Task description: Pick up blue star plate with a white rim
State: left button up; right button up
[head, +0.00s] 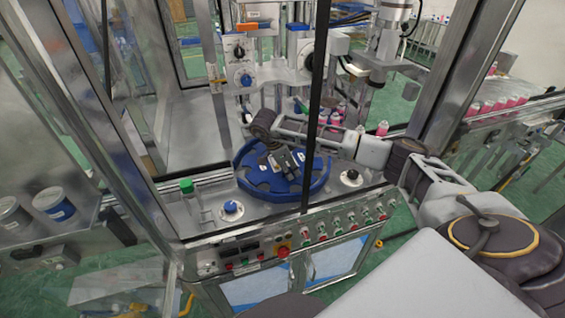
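The blue star plate (256,182) lies on the grey machine deck in the head view, with notches around its edge and a raised blue guard at its right and back. Small pale marks show on it, but I cannot make out a white rim. My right arm reaches in from the right, and my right gripper (284,166) is over the middle of the plate, hiding part of it. I cannot tell whether its fingers touch the plate or how far apart they are. My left gripper is not in view.
A dark upright frame post (315,110) crosses in front of the plate. Blue-and-white knobs (231,210) and a green-capped part (187,186) stand on the deck. A button panel (340,225) runs along the front. Pink bottles (382,128) stand behind my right arm.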

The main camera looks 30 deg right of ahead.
grip_shut()
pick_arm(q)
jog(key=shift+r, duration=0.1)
pick_arm(e)
jog(key=shift+r, duration=0.2)
